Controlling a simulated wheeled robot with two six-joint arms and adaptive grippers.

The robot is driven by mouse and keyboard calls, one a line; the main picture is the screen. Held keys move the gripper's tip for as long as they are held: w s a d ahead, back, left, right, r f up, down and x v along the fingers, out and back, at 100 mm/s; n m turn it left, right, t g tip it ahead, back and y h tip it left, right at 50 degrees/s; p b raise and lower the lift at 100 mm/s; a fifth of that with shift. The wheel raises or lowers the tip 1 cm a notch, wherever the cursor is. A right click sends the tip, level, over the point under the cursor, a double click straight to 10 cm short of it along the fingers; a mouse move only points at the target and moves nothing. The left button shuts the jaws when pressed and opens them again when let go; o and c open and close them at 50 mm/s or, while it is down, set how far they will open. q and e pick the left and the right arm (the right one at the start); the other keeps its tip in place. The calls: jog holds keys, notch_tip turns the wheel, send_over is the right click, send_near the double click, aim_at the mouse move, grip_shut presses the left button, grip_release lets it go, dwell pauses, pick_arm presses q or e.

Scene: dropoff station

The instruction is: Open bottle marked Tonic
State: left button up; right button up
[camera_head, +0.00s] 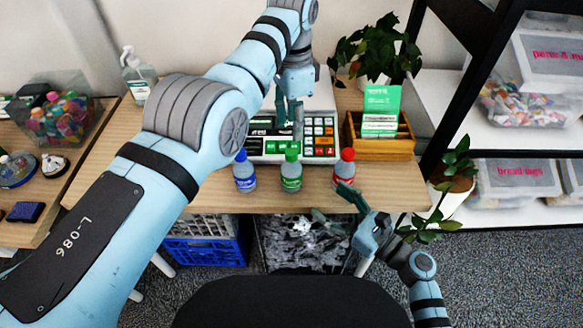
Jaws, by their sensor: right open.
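Three small bottles stand upright in a row at the table's front edge: one with a blue cap (243,171), one with a green cap (291,170) and one with a red cap (344,167). Their labels are too small to read, so I cannot tell which is marked Tonic. My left gripper (290,113) points down over the register, just behind and above the green-capped bottle. It appears apart from the bottle, and its finger gap is unclear. My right gripper (331,201) is open and empty, low in front of the table, just below the red-capped bottle.
A cash register (320,139) stands behind the bottles. A wooden box (380,148) with green cards is to its right. A pump bottle (138,75) stands at the back left. A blue crate (205,248) sits under the table. The right tabletop (395,188) is bare.

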aim_at(299, 177)
pick_arm(q)
jog(key=shift+a, duration=0.1)
pick_arm(e)
jog(key=x, duration=1.1)
jog(key=shift+w+a, duration=0.2)
jog(key=shift+a, duration=0.05)
pick_arm(q)
jog(key=shift+s, duration=0.1)
pick_arm(e)
jog(key=shift+a, duration=0.2)
jog(key=shift+c, duration=0.4)
